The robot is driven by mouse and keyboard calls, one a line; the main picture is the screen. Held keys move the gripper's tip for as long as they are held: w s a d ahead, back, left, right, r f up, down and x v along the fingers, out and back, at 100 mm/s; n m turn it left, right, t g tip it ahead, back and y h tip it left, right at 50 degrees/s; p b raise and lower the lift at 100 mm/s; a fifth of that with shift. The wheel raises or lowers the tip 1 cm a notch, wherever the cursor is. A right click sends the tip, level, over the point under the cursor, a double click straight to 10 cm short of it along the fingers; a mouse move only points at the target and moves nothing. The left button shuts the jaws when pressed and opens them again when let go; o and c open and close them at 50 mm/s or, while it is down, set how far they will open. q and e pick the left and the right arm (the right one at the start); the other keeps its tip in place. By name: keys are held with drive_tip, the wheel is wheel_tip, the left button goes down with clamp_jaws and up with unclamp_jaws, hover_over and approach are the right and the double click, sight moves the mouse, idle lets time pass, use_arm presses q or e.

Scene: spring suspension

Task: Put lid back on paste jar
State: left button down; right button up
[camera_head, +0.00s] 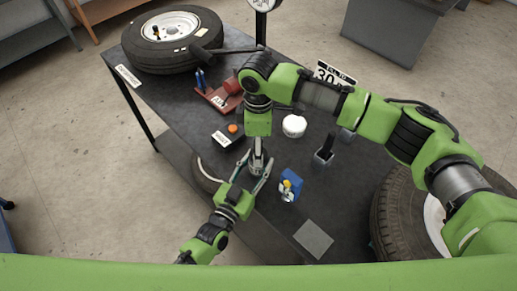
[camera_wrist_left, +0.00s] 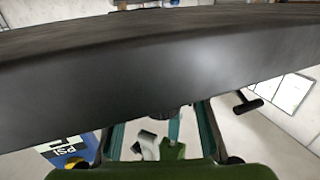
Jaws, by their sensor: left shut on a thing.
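My left gripper (camera_head: 256,172) reaches in from the bottom at the table's near edge. Its two fingers stand apart around something that I cannot make out clearly; a small dark round part (camera_wrist_left: 163,112) shows between them in the left wrist view. My right gripper (camera_head: 257,163) points straight down between the left fingers, and its tips are too small and covered to read. A white round thing (camera_head: 294,126) stands on the table to the right of the grippers; I cannot tell whether it is the paste jar or its lid.
The dark table (camera_head: 268,218) carries a tire (camera_head: 172,38), a red tray (camera_head: 218,98), a box with an orange button (camera_head: 229,134), a blue container (camera_head: 290,186) and a grey square plate (camera_head: 313,239). Another tire (camera_head: 405,213) stands at the right. My right arm crosses above the table.

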wheel_tip(320, 180, up, 10)
idle(0.3)
use_arm(q)
drive_tip(key=c, duration=1.2)
unclamp_jaws()
drive_tip(key=shift+s, duration=0.1)
drive_tip(key=v, duration=1.2)
